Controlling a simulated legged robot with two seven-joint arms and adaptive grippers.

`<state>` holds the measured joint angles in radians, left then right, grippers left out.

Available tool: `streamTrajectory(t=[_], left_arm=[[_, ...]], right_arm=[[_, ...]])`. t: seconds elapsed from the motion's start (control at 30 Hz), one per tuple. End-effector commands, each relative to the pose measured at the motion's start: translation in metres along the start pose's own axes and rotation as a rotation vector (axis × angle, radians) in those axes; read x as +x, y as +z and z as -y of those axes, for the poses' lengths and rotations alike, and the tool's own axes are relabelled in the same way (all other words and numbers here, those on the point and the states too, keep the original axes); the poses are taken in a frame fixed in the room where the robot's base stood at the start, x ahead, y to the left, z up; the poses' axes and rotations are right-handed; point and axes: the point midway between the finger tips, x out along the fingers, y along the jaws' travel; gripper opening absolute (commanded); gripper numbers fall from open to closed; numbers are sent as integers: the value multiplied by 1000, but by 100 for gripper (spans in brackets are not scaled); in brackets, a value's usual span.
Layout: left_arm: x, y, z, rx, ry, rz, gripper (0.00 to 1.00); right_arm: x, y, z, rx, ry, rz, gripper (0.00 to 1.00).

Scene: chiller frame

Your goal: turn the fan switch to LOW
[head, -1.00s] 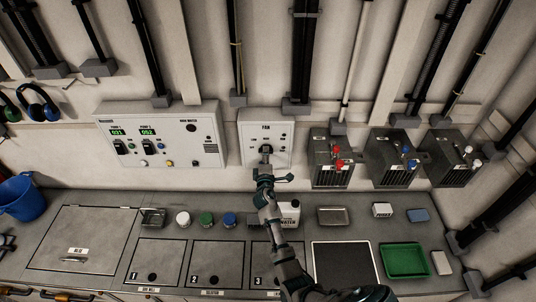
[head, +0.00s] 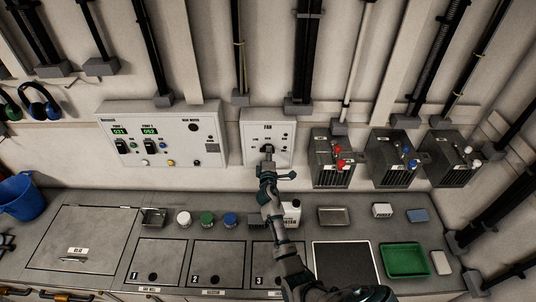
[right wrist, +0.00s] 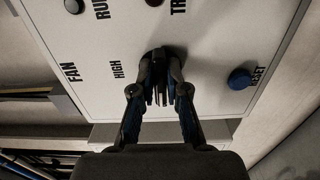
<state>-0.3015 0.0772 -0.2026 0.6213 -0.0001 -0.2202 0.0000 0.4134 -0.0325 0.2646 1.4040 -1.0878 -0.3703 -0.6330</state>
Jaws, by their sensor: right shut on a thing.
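The white fan box (head: 284,130) hangs on the wall, right of the larger control panel. Its dark switch knob (right wrist: 160,54) shows in the right wrist view, mostly hidden behind my fingers. My right gripper (head: 267,153) reaches up to the lower middle of the box; in the right wrist view my right gripper (right wrist: 160,92) is shut on the knob, fingers on both sides. The word HIGH is readable beside the knob. The LOW mark and the knob's pointer cannot be made out. My left gripper is not in view.
A blue reset button (right wrist: 240,78) sits to the right of the knob in the right wrist view. A white control panel (head: 160,136) is at left. The counter below holds jars and trays.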

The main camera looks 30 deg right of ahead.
Motion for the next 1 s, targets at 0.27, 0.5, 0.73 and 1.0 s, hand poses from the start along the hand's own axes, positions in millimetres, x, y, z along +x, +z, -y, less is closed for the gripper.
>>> streamTrajectory(t=[0.27, 0.5, 0.73, 1.0], left_arm=[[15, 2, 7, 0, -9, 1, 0], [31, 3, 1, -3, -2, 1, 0], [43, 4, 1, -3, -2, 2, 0], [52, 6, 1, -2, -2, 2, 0]], right_arm=[[-3, -8, 8, 149, -9, -14, 0], [-4, -9, 9, 349, -11, -12, 0], [-4, -10, 8, 535, -13, -13, 0], [-5, -11, 8, 689, -15, -13, 0]])
